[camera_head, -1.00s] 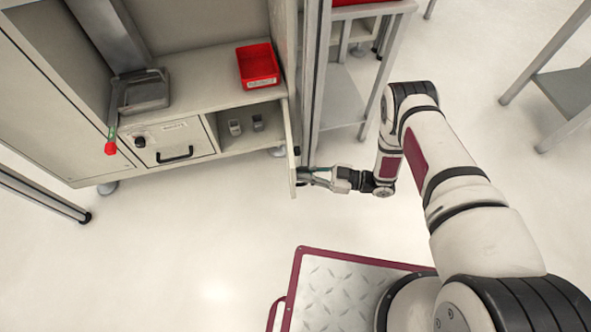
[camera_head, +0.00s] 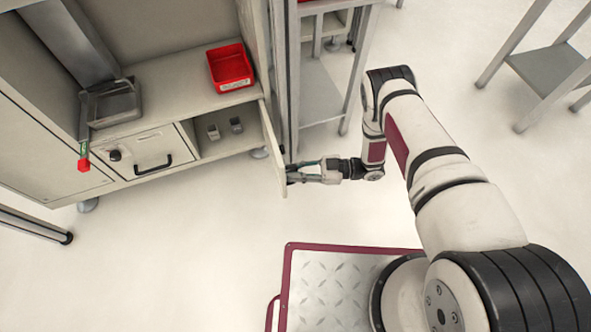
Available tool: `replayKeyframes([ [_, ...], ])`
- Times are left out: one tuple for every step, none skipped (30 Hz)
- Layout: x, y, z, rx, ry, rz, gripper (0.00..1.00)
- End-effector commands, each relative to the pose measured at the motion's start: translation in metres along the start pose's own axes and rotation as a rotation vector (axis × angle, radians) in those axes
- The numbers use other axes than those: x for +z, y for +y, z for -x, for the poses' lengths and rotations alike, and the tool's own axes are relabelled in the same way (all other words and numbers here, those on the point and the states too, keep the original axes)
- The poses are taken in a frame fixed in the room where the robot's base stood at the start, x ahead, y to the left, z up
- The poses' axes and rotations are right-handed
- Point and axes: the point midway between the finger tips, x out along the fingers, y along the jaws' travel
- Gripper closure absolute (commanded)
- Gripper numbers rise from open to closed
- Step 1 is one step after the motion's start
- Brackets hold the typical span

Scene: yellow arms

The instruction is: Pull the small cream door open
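The small cream door (camera_head: 272,150) stands swung out from the cabinet, seen nearly edge-on, hinged at the right side of its compartment (camera_head: 222,131). The compartment is open to view, with two small grey items (camera_head: 225,128) inside. My gripper (camera_head: 293,175) is at the door's outer face near its free end, on the right side of the door. The fingertips are at a dark part there, probably the handle. The fingers are small in view, and I cannot tell whether they are closed on it.
A closed drawer front (camera_head: 148,154) with a black handle is left of the compartment. A red bin (camera_head: 231,67) and a grey device (camera_head: 110,104) sit on the shelf above. Metal posts and a trolley stand right of the door. The floor (camera_head: 180,250) in front is clear.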

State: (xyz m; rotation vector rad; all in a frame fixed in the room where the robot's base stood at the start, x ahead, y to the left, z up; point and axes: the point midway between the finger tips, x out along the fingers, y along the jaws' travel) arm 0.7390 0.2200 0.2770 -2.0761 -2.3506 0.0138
Motion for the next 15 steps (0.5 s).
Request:
replayKeyframes([
  [0.0, 0.0, 0.0, 0.0, 0.001, 0.001, 0.8],
  [0.0, 0.0, 0.0, 0.0, 0.001, 0.001, 0.8],
  [-0.001, 0.001, 0.0, 0.001, 0.001, 0.002, 0.8],
  [-0.001, 0.001, 0.001, 0.001, 0.001, 0.002, 0.8],
  [-0.001, 0.001, 0.001, 0.001, 0.001, 0.002, 0.8],
  [-0.001, 0.001, 0.004, 0.002, 0.001, 0.003, 0.8],
  [-0.001, 0.001, 0.006, 0.002, 0.001, 0.003, 0.8],
  [0.0, 0.001, 0.009, 0.003, 0.0, 0.003, 0.8],
  [0.0, 0.001, 0.014, 0.002, 0.0, 0.003, 0.8],
  [0.0, 0.002, 0.019, 0.003, -0.001, 0.003, 0.8],
  [0.0, 0.002, 0.024, 0.004, -0.001, 0.003, 0.8],
  [0.0, 0.002, 0.032, 0.004, -0.001, 0.004, 0.8],
  [0.0, 0.002, 0.038, 0.004, 0.0, 0.003, 0.8],
  [0.0, 0.002, 0.044, 0.005, 0.0, 0.003, 0.8],
  [0.0, 0.001, 0.053, 0.005, 0.0, 0.003, 0.8],
])
